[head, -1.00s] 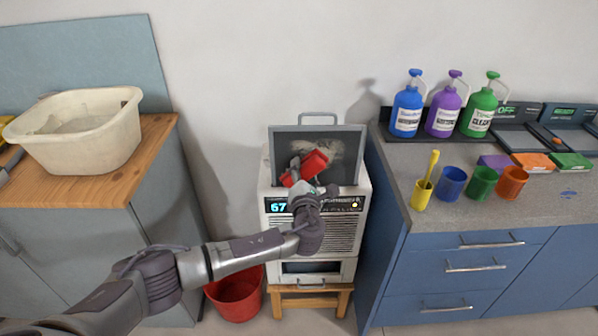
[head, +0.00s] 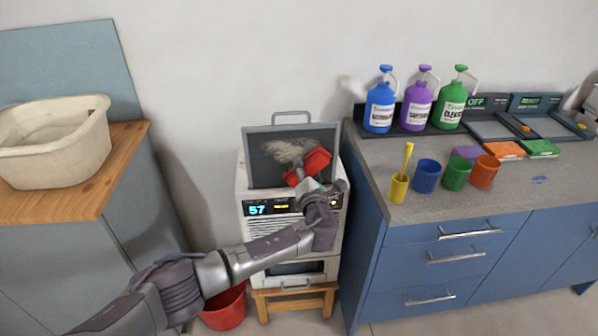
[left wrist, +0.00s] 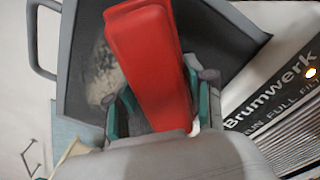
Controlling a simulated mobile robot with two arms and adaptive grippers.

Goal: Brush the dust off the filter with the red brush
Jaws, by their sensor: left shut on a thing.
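The filter (head: 262,163) is a dark grey framed panel with a handle on top, standing upright in the top of a white machine (head: 243,222). A pale patch of dust (head: 287,150) lies on its upper middle. My left gripper (head: 306,183) is shut on the red brush (head: 318,160) and holds it in front of the filter's right part. In the left wrist view the red brush (left wrist: 150,55) is between the fingers, with the filter behind it and the dust (left wrist: 100,75) to its left. Whether the bristles touch the filter is hidden. My right gripper is out of view.
The machine's display (head: 257,210) reads 57, and it stands on a wooden stool (head: 290,302). A red bucket (head: 224,310) is on the floor. Blue drawers (head: 440,255) with cups and bottles are close on the right. A white basin (head: 60,150) stands on the left cabinet.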

